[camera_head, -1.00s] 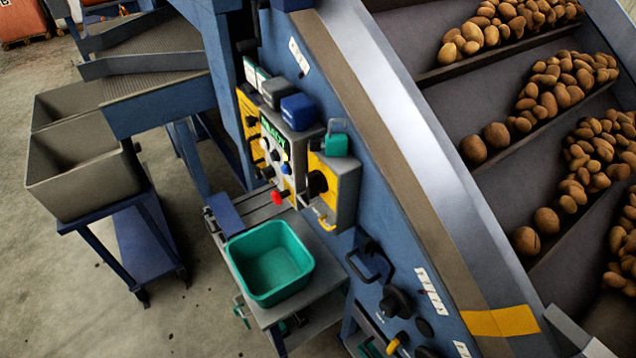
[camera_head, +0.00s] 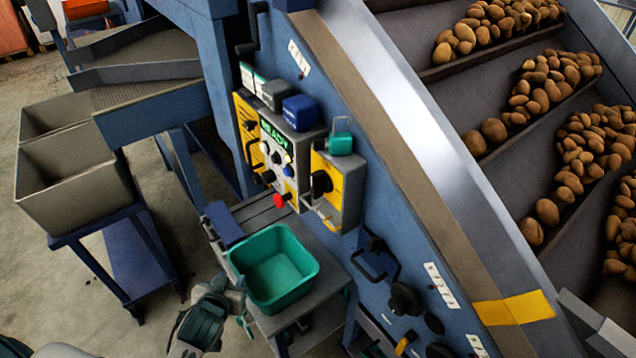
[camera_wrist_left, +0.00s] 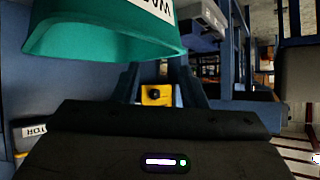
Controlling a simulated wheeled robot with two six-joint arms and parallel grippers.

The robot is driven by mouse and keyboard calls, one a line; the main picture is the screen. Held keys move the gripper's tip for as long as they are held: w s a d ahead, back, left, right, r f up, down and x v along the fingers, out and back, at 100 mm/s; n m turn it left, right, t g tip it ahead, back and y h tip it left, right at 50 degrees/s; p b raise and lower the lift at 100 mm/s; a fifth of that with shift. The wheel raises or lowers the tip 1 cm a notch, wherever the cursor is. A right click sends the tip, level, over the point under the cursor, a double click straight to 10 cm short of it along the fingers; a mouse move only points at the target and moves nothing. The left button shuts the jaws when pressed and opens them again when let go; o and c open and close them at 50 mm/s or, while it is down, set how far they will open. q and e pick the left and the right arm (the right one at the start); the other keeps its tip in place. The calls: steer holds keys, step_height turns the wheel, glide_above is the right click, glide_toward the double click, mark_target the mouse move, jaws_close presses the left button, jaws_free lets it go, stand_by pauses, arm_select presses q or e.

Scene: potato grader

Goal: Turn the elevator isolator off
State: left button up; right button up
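A yellow-fronted box with a black rotary knob (camera_head: 321,183) sits on the right of the control panel; it looks like an isolator, but I cannot read its label or knob setting. A teal padlock-like piece (camera_head: 341,141) sits at its top. My left gripper (camera_head: 222,288) is low in the head view, beside the teal bin and well below the panel. In the left wrist view its fingers (camera_wrist_left: 158,88) are apart and nothing shows between them but a distant yellow box with a dark knob (camera_wrist_left: 157,95). My right gripper is not in view.
The teal bin (camera_head: 254,285) stands on a small bench right of my left gripper and overhangs the top of the wrist view. A red button (camera_head: 281,200) and a handle (camera_head: 375,262) project from the machine.

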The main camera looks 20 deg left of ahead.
arm_select(q)
steer(key=w+r+t+h, duration=0.1)
steer(key=w+r+t, duration=0.4)
steer(key=w+r, duration=0.15)
steer(key=m+t+h, duration=0.1)
steer(key=m+h, duration=0.8)
steer(key=h, duration=0.7)
glide_toward(312, 180)
steer(key=shift+t, duration=0.3)
steer(key=p+x, duration=0.4)
steer(key=x, duration=0.4)
steer(key=shift+w+d, duration=0.2)
steer(key=shift+w+d+r, duration=0.1)
steer(key=shift+w+d, duration=0.25)
steer(key=shift+w, duration=0.05)
jaws_close()
